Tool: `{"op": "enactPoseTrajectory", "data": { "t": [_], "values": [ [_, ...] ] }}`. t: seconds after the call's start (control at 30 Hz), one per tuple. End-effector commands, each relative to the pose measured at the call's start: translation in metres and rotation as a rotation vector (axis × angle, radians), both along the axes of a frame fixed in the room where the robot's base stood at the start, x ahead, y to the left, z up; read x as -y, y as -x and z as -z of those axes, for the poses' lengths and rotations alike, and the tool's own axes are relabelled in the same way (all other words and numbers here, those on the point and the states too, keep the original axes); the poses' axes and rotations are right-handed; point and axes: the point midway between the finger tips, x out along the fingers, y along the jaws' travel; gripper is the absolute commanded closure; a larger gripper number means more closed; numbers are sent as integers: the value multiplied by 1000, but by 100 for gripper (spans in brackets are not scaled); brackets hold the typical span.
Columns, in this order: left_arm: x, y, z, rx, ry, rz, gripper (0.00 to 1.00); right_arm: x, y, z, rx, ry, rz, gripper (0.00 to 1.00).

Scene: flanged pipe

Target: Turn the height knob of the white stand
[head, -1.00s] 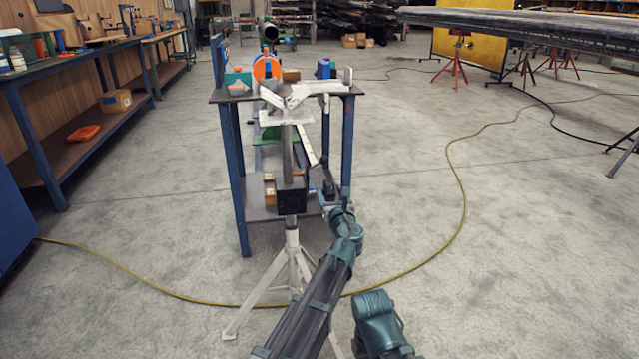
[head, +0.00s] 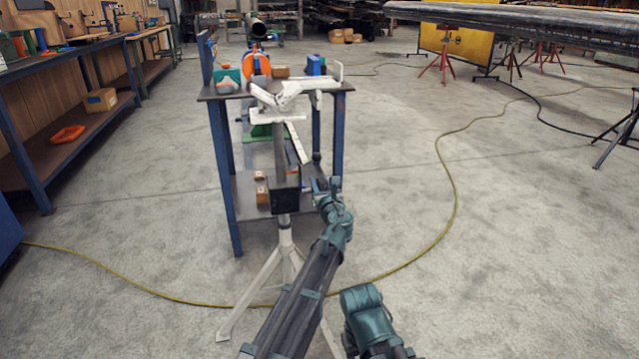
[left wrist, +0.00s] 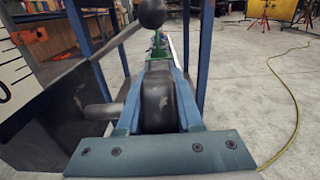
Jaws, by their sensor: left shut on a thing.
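The white stand (head: 271,262) stands upright on its tripod legs, with a white V-shaped head on a grey post. My left gripper (head: 322,188) is at the right side of this box. In the left wrist view, its blue fingers (left wrist: 160,70) are shut on the dark, rounded height knob (left wrist: 157,95), which hides between them. A short grey shaft (left wrist: 98,116) runs from the box towards it. A rod with a black ball (left wrist: 152,13) rises just beyond the fingers. My right gripper is not in view.
A blue-legged table (head: 222,165) with a lower shelf stands right behind the stand, with an orange ring-shaped thing (head: 258,62) and small blocks on top. A yellow hose (head: 450,180) curves over the floor.

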Motion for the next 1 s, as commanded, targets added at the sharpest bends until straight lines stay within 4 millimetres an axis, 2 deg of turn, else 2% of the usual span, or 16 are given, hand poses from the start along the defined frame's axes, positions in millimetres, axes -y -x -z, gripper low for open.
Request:
{"op": "enactPoseTrajectory", "data": {
  "t": [0.27,0.7,1.0],
  "values": [
    [0,0,-2,-28,10,0,100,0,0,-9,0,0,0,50],
    [0,-2,2,-303,100,0,100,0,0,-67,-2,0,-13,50],
    [0,-1,11,-484,158,0,100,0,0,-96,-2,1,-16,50]
  ]
}}
